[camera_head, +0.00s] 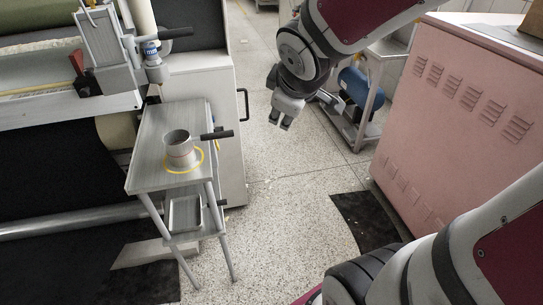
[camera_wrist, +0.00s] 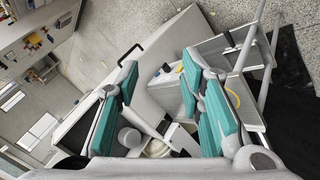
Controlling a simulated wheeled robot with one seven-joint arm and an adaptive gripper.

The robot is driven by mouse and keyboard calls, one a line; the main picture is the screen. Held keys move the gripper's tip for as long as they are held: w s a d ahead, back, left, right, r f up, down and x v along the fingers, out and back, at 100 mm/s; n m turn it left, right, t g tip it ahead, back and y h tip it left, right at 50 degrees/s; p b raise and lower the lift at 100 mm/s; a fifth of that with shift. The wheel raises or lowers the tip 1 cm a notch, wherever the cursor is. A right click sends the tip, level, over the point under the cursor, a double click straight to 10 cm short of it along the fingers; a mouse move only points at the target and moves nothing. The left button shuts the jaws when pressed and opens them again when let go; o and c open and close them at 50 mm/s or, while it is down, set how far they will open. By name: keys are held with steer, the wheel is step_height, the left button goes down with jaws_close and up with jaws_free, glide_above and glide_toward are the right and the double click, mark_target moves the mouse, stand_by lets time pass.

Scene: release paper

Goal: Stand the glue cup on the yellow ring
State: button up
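The glue cup (camera_head: 179,151) is a grey metal cup with a dark handle (camera_head: 217,135) pointing right. It stands upright on the small grey table, within the outline of the yellow ring (camera_head: 201,164) as far as the head view shows; its base hides part of the ring. My gripper (camera_head: 281,118) hangs in the air to the right of the table, well apart from the cup. In the wrist view my gripper (camera_wrist: 160,82) has its teal pads wide apart with nothing held between them. A yellow arc of the ring (camera_wrist: 232,97) shows there beside the right finger, which hides most of the cup.
The small table (camera_head: 143,175) has thin legs and a lower tray (camera_head: 184,214). A pale cabinet (camera_head: 232,130) stands behind it, and a machine with a roller (camera_head: 60,225) is at left. A pink cabinet (camera_head: 455,120) stands at right. The speckled floor (camera_head: 290,215) between is clear.

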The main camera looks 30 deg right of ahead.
steer(key=s+a+m+g+y, duration=0.1)
steer(key=s+a+m, duration=0.1)
steer(key=s, duration=0.5)
steer(key=s+a+r+m+g+y, duration=0.1)
steer(key=s+a+m+g, duration=0.1)
steer(key=s+a, duration=0.3)
steer(key=s+a+m+g+y, duration=0.1)
steer(key=s+a, duration=0.3)
steer(key=s, duration=0.5)
steer(key=shift+r+m+g, duration=0.4)
steer(key=shift+m, duration=0.3)
steer(key=shift+s+a, duration=0.1)
step_height(320, 180, up, 11)
steer(key=t+p, duration=0.2)
steer(key=p, duration=0.7)
steer(key=shift+f, duration=0.15)
steer(key=shift+d, duration=0.25)
